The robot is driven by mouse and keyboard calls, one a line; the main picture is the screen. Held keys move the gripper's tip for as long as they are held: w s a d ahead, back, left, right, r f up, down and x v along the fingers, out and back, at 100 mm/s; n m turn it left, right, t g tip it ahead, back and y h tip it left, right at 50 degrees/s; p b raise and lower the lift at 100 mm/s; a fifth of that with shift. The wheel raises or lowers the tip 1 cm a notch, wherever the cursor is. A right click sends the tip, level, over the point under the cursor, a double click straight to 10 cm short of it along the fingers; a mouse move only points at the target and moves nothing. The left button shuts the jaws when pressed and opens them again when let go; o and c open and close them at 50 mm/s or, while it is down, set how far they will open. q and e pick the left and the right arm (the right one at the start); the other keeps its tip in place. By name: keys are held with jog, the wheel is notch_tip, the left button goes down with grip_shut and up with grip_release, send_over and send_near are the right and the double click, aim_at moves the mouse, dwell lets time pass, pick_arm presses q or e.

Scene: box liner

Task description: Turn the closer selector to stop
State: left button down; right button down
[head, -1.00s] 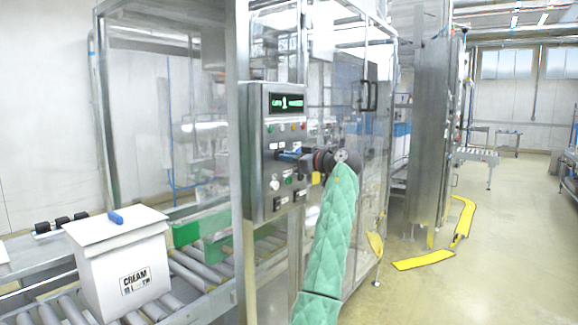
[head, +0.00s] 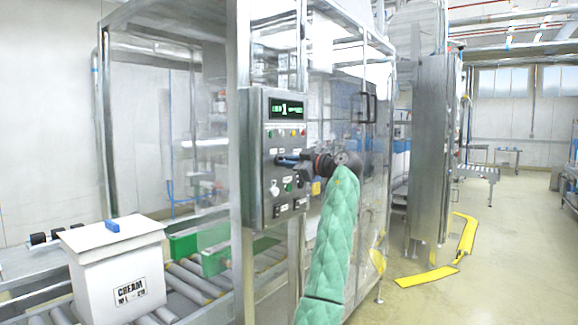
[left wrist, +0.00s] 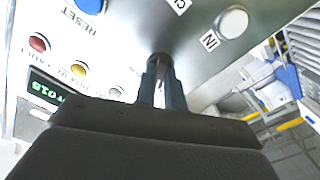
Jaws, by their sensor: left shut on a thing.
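The steel control panel (head: 254,207) stands on the machine's front post, with a lit green display (head: 287,108) at its top. My left gripper (head: 284,160), on the green-sleeved arm, reaches the panel's middle from the right. In the left wrist view, the two blue-grey fingers (left wrist: 163,88) are shut on a dark selector knob (left wrist: 159,62), which they mostly cover. The knob's pointing direction and its position labels cannot be made out. A white button (left wrist: 232,22) marked IN and a blue button (left wrist: 90,5) marked RESET are near it. My right gripper is not in view.
Red (left wrist: 38,42) and yellow (left wrist: 78,68) lamps are close to the fingers. A white CREAM carton (head: 120,275) with a blue item (head: 112,226) on its lid stands on the roller conveyor at left. Clear guard panels enclose the machine. Open floor lies to the right.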

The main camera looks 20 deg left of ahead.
pick_arm(q)
jog(key=shift+r, duration=0.15)
jog(key=c, duration=1.5)
grip_release()
jog(key=shift+d, duration=0.1)
jog(key=b+v, duration=0.1)
jog(key=v, duration=0.6)
jog(key=shift+s+d, duration=0.1)
jog(key=shift+d, duration=0.15)
jog(key=shift+m, duration=0.3)
